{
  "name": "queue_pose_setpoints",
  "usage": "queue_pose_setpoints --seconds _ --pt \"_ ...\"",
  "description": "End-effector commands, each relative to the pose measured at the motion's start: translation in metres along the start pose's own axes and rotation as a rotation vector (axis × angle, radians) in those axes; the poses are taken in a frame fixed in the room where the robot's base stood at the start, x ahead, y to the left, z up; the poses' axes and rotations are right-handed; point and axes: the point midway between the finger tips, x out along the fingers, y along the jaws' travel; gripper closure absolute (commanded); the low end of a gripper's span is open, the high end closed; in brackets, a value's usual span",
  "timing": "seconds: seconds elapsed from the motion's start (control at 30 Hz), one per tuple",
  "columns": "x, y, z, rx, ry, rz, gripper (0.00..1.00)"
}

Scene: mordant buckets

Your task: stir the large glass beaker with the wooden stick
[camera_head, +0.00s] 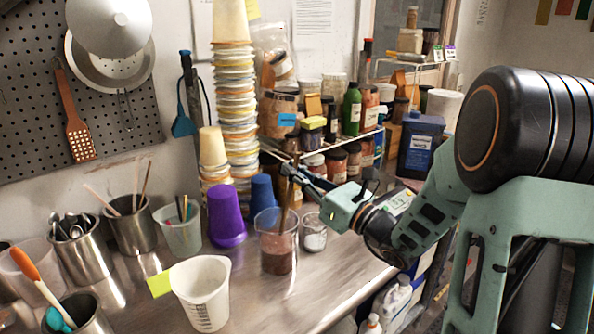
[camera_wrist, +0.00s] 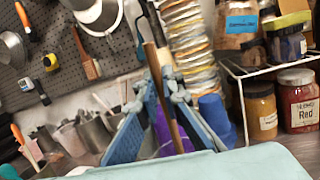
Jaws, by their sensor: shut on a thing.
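The large glass beaker (camera_head: 277,247) stands on the metal counter in the head view, with brown contents in its lower part. The wooden stick (camera_head: 289,196) is near upright, and its lower part shows within the beaker's outline. Its lower tip is hard to make out. My gripper (camera_head: 289,175) comes in from the right above the beaker and is shut on the stick's upper part. In the wrist view the stick (camera_wrist: 161,92) runs slanted between the blue-grey fingers of my gripper (camera_wrist: 166,88). The beaker cannot be made out in the wrist view.
A smaller beaker with white contents (camera_head: 314,236) stands just right of the large beaker. A purple cup (camera_head: 226,216) and a blue cup (camera_head: 262,192) are behind left. A white measuring jug (camera_head: 202,292) stands in front left. A jar shelf (camera_head: 300,157) is behind.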

Motion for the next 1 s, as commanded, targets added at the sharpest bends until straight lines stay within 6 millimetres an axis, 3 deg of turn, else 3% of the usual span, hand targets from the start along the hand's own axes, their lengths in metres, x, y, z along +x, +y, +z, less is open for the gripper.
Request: queue_pose_setpoints --seconds 0.03,0.6,1.0 --pt "-0.001 0.000 -0.010 0.001 0.000 0.000 1.00" --pt "0.000 0.000 -0.065 0.001 0.000 0.001 1.00" --pt "0.000 0.000 -0.073 0.000 0.000 0.001 1.00"
